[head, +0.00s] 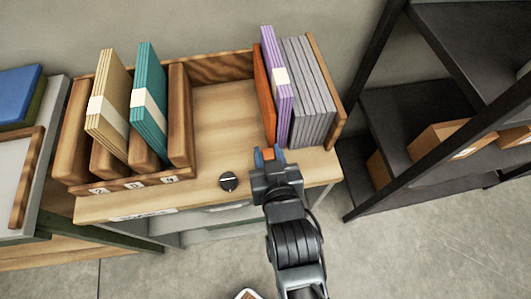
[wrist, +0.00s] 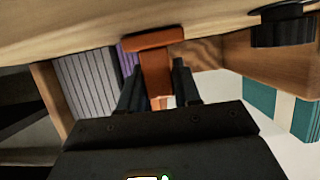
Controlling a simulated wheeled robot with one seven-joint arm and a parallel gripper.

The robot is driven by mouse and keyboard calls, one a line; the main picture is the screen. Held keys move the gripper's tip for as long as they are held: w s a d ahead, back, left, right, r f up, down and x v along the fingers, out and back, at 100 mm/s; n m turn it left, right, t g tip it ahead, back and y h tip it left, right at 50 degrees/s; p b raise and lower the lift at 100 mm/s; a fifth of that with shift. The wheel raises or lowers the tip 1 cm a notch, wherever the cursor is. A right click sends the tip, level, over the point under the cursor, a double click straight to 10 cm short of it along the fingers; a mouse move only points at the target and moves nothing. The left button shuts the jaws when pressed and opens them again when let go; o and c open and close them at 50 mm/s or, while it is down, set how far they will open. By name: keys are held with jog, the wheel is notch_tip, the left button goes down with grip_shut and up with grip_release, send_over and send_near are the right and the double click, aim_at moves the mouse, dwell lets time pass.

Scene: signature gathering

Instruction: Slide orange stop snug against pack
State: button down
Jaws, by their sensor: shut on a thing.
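The orange stop (head: 264,92) is an upright board on the shelf's right side, just left of a purple folder (head: 276,88) with a cream label. Grey folders (head: 307,90) stand right of the purple one, against a wooden end board (head: 326,85); together they form the pack. My gripper (head: 269,155) is at the shelf's front edge, shut on the orange stop's front tab. In the wrist view the orange stop (wrist: 155,68) sits between my fingers, with the purple folder (wrist: 126,60) close beside it. I cannot tell whether stop and purple folder touch all along.
Left of the stop is an open stretch of wooden shelf (head: 222,120). A slotted wooden rack (head: 180,120) holds a tan folder (head: 108,105) and a teal folder (head: 148,100). A black knob (head: 228,181) sits on the front edge. A dark shelving unit (head: 385,120) stands at right.

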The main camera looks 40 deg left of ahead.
jog(key=shift+w+d, duration=0.35)
jog(key=shift+w, duration=0.05)
jog(key=shift+s+a, duration=0.1)
jog(key=c, duration=0.9)
grip_release()
jog(key=shift+b+v, duration=0.4)
jog(key=shift+v, duration=3.5)
